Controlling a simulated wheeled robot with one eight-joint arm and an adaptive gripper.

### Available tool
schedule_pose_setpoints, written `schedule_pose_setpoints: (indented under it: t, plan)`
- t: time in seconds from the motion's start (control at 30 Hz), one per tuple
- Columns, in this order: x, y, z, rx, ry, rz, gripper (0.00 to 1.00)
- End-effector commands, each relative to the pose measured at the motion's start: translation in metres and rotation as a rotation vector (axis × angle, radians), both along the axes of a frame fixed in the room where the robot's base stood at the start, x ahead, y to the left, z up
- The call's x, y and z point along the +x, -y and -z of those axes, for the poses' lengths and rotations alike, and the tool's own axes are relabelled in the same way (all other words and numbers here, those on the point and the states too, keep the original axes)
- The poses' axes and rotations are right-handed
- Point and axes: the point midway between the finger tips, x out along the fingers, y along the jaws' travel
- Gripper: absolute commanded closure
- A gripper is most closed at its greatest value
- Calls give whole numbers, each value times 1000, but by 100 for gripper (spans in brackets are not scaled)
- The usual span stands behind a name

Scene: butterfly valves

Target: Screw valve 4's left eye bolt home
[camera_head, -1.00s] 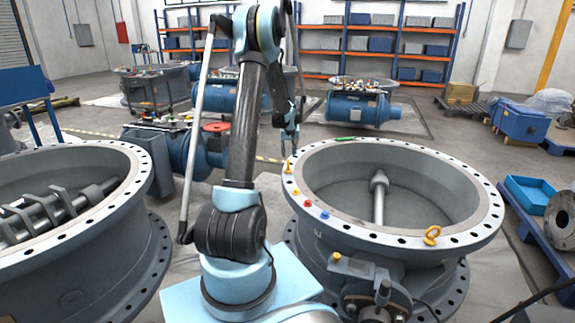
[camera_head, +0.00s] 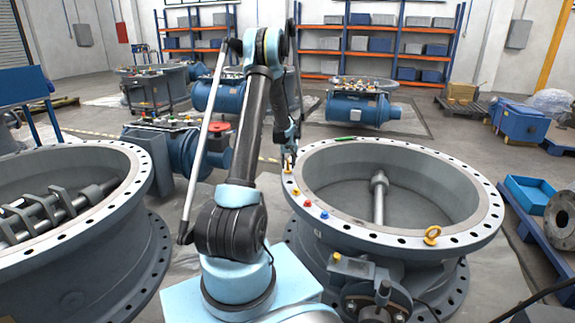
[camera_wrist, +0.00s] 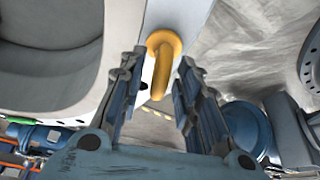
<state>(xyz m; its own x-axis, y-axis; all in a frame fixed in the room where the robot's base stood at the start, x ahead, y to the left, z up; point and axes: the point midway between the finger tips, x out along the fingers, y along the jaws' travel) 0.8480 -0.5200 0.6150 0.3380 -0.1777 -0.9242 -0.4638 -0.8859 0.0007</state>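The valve body (camera_head: 385,240) right of my arm has a wide light flange ring (camera_head: 470,236) on top. The left eye bolt (camera_head: 287,169) is a small yellow shape at the flange's left edge, partly hidden under my gripper (camera_head: 290,152). In the wrist view the eye bolt (camera_wrist: 163,62) is a yellow-orange ring seen from above, standing on the pale flange. My gripper's two fingers (camera_wrist: 157,72) are apart, one on each side of the ring, with visible gaps. Its thread is hidden. A second yellow eye bolt (camera_head: 432,235) stands at the flange's front right.
Small yellow, red (camera_head: 308,204) and blue (camera_head: 324,214) pieces sit on the flange's left front. A green item (camera_head: 346,138) lies at its far rim. Another large valve (camera_head: 60,240) stands at left. A blue tray (camera_head: 528,194) is at right.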

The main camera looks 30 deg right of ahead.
Motion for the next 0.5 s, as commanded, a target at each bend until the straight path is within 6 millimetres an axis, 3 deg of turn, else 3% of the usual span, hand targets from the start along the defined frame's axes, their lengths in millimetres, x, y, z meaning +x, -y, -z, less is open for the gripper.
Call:
schedule_pose_setpoints:
  t: [0.1,0.23,0.5]
  plan:
    - [0,0,0,0,0,0,69]
    - [0,0,0,0,0,0,98]
    - [0,0,0,0,0,2,100]
